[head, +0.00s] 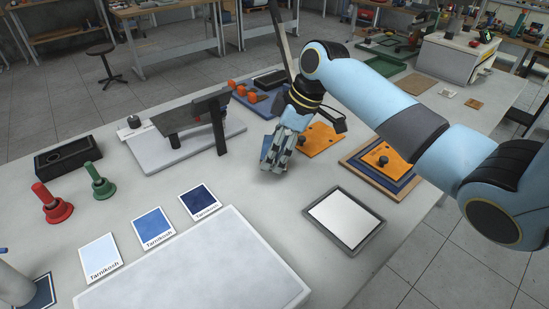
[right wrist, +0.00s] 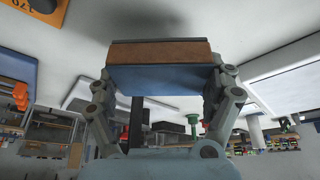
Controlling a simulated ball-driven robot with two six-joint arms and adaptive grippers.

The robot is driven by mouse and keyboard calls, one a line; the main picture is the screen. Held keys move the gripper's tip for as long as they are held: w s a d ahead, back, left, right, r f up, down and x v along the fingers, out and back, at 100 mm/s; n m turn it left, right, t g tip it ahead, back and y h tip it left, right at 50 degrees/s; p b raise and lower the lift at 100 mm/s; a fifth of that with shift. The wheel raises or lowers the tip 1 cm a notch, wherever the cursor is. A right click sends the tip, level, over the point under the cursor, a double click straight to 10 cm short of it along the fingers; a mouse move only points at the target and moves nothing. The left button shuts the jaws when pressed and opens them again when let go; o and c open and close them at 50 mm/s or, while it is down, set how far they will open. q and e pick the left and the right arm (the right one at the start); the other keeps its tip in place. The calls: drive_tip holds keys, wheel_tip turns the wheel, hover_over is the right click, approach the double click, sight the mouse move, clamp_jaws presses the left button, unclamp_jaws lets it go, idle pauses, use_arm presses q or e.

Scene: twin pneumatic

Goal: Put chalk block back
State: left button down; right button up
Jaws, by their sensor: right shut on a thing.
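My right gripper (head: 275,160) is low over the middle of the table in the head view. In the right wrist view its fingers (right wrist: 160,70) are shut on a block (right wrist: 160,53) with a brown side, a dark edge and a blue face, which I take to be the chalk block. In the head view the gripper mostly hides the block, and I cannot tell whether it touches the table. My left gripper is not in view.
Colour cards (head: 154,227) lie near a white panel (head: 200,265). A grey-framed panel (head: 343,219) and orange plates (head: 320,138) lie at right. Bare table surrounds the gripper's front.

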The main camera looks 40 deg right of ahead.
wheel_tip(320, 180, down, 4)
drive_tip(key=shift+a, duration=0.15)
drive_tip(key=shift+f, duration=0.15)
drive_tip(key=o, duration=1.1)
drive_tip(key=shift+c, duration=0.2)
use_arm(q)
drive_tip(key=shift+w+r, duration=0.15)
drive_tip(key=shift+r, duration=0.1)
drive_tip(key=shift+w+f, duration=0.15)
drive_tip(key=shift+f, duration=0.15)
use_arm(e)
drive_tip(key=v, duration=1.2)
